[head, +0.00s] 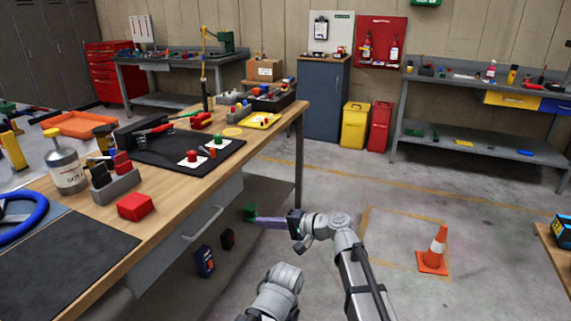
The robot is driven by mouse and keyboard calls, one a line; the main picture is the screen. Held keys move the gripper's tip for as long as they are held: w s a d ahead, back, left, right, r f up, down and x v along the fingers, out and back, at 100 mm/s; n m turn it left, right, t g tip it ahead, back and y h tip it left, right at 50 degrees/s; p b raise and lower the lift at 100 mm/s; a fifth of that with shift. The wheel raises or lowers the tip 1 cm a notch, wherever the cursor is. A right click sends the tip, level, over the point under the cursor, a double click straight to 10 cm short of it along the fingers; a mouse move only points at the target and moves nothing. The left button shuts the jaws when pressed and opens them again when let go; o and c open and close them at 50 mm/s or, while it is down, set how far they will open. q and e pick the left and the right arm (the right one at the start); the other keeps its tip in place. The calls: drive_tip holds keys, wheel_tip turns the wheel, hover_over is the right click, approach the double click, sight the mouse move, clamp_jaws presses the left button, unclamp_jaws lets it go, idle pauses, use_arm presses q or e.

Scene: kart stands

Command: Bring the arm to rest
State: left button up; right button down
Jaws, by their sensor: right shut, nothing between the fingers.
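My right gripper (263,221) is in the lower middle of the head view, beyond the right side of the wooden workbench (255,133). It points to the left and its fingers are shut and empty. It is lower in the picture than the bench top. A green block-like item (250,211) shows just past the fingertips; I cannot tell whether they touch. My left gripper is not in view.
The bench top holds a black mat (150,150), a grey canister (65,166), a red block (135,207) and other tools. An orange cone (433,252) stands on the floor to the right. The floor between the cone and the back benches is clear.

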drive_tip(key=s+d+f+n+g+h, duration=0.1)
drive_tip(key=s+d+f+h, duration=0.45)
drive_tip(key=d, duration=0.35)
drive_tip(key=s+d+f+n+g+h, duration=0.1)
drive_tip(key=s+d+f+g+h, duration=0.1)
drive_tip(key=s+d+f+h, duration=0.5)
drive_tip(key=s+d+f+n+g+h, duration=0.15)
drive_tip(key=s+d+f, duration=0.3)
drive_tip(key=d, duration=0.75)
use_arm(q)
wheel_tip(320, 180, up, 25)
drive_tip(key=p, duration=2.5)
use_arm(e)
drive_tip(key=s+a+r+n, duration=0.1)
drive_tip(key=s+a+r, duration=0.1)
drive_tip(key=r, duration=0.6)
drive_tip(key=s+a+r+n+h, duration=0.1)
drive_tip(key=s+a+r, duration=0.1)
drive_tip(key=a+r, duration=0.3)
drive_tip(key=s+a+r+n, duration=0.1)
drive_tip(key=s+a+r, duration=0.2)
drive_tip(key=r, duration=0.9)
drive_tip(key=shift+a+n+h, duration=0.25)
drive_tip(key=shift+n+h, duration=0.1)
drive_tip(key=shift+h, duration=0.05)
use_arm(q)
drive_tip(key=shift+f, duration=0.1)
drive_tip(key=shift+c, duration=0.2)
use_arm(e)
drive_tip(key=shift+g, duration=0.25)
